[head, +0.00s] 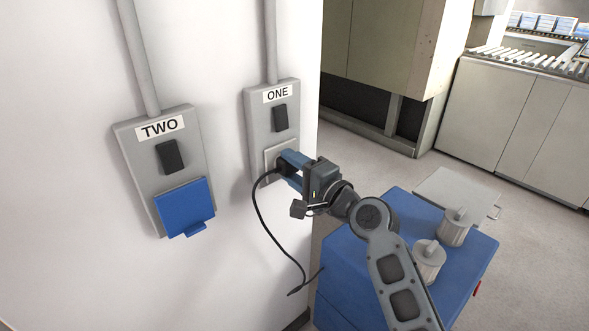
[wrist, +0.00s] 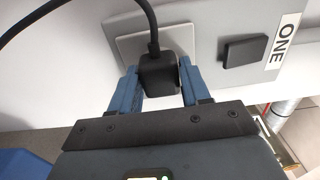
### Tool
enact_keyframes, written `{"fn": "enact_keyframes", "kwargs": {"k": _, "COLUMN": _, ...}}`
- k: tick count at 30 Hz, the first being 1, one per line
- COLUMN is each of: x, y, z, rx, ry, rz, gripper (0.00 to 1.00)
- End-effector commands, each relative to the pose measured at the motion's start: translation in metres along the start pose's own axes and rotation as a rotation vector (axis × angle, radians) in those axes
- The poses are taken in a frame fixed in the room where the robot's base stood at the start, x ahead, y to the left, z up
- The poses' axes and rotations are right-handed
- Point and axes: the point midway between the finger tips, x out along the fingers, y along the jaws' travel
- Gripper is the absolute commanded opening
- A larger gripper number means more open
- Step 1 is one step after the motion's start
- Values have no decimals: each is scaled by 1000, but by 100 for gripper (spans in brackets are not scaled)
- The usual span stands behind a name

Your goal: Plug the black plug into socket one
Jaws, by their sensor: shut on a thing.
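My gripper (head: 291,168) is at the lower part of the grey socket panel labelled ONE (head: 262,128). Its two blue fingers, also in the wrist view (wrist: 158,84), are shut on the black plug (wrist: 159,72). The plug's front is at the light square socket plate (wrist: 128,48). The contact face is hidden, so I cannot tell how far in it sits. In the head view the plug (head: 284,167) is partly hidden by the fingers. Its black cable (head: 262,215) hangs down the wall and curves toward the blue cabinet. Above the socket is a black switch (head: 280,118).
Panel TWO (head: 140,150), left, has a black switch and a blue cover (head: 185,206). A blue cabinet (head: 350,285) stands under my arm, with two grey lidded canisters (head: 455,228) and a grey plate (head: 455,188). Floor to the right is clear.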

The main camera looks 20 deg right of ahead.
Motion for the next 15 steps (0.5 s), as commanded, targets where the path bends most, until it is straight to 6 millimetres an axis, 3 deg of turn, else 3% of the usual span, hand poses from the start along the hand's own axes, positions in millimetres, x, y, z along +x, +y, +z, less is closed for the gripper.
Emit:
{"fn": "enact_keyframes", "kwargs": {"k": 9, "x": 0, "y": 0, "z": 0, "rx": 0, "ry": 0, "rz": 0, "gripper": 75}}
{"fn": "enact_keyframes", "kwargs": {"k": 15, "x": 0, "y": 0, "z": 0, "rx": 0, "ry": 0, "rz": 0, "gripper": 76}}
